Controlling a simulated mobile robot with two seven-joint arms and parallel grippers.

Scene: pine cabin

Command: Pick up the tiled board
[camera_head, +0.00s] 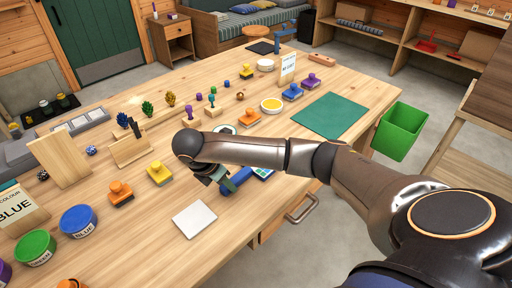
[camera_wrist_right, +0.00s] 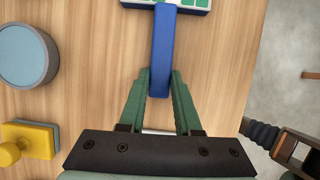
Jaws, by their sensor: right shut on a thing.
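The tiled board has a blue handle and a head with green and white tiles. In the head view, part of the tiled board (camera_head: 238,181) shows below my right forearm, which hides some of it. In the right wrist view, the handle of the tiled board (camera_wrist_right: 163,45) points down between my fingers, with the tiled head cut off by the top edge. My right gripper (camera_head: 226,184) is shut on the blue handle, and its green fingers show on both sides of it in the right wrist view (camera_wrist_right: 160,82). I cannot tell whether the board touches the table.
A white square card (camera_head: 194,219) lies on the wooden table nearby. Yellow (camera_head: 159,173) and orange (camera_head: 120,193) stamps stand to the left. A green mat (camera_head: 331,115) lies at the right, beside a green bin (camera_head: 401,130). A drawer handle (camera_head: 301,208) juts from the front edge.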

